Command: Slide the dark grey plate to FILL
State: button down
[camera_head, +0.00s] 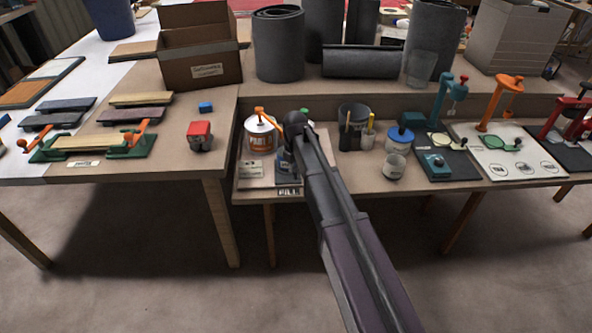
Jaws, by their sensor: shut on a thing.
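The dark grey plate (289,182) lies at the front edge of the right workbench, just behind the FILL label (289,193). My gripper (287,157) is low over the plate at its back part, shut on it as far as I can tell. My own arm and wrist hide most of the fingers and the plate's right side, so the exact contact is hidden. A lighter grey plate (251,181) with a small label lies directly to the left.
A white-and-orange can (260,137) with an orange handle stands close left of my gripper. A red block (200,136) sits on the left table.

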jog(key=shift+a, duration=0.5)
jog(key=shift+c, duration=2.2)
grip_release()
jog(key=shift+d, duration=0.25)
jog(key=shift+s, duration=0.15)
